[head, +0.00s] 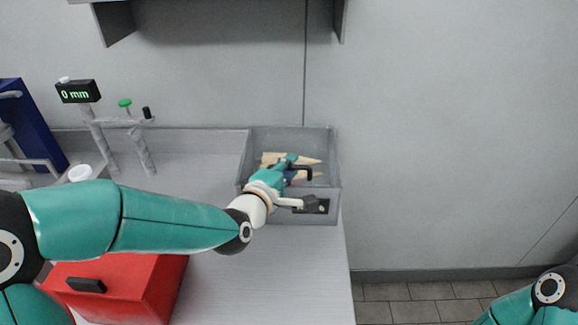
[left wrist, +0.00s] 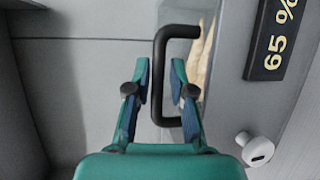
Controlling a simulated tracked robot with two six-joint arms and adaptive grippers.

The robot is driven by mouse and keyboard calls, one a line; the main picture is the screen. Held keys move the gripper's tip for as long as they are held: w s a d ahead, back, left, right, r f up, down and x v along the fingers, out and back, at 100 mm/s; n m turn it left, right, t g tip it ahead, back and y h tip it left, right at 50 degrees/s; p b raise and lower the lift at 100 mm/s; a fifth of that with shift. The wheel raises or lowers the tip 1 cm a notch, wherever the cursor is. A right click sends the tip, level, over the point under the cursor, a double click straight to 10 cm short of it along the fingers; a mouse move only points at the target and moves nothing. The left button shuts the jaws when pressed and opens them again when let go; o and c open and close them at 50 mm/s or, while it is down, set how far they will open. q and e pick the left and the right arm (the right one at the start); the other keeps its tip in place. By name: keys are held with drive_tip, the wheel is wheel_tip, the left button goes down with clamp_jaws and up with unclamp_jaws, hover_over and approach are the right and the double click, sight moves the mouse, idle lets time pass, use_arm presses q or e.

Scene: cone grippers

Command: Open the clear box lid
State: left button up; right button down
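The clear box (head: 262,212) stands at the back right of the bench, with several tan cones (head: 312,161) inside. Its lid is see-through and looks down over the box, though its edges are hard to make out. A black C-shaped handle (head: 309,173) sits over the box; it also shows in the left wrist view (left wrist: 158,75). My left gripper (head: 290,163) is over the box at the handle. In the left wrist view its fingers (left wrist: 161,75) are apart, with the handle's long bar between them. Contact is unclear. My right gripper is out of view.
A black display reading 65 % (left wrist: 277,38) is beside the handle in the left wrist view. A red box (head: 140,285) stands at the bench front. A stand with a 0 mm display (head: 78,92) is at back left. The bench ends right of the clear box.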

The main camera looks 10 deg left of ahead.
use_arm(q)
drive_tip(key=shift+c, duration=0.3)
clamp_jaws()
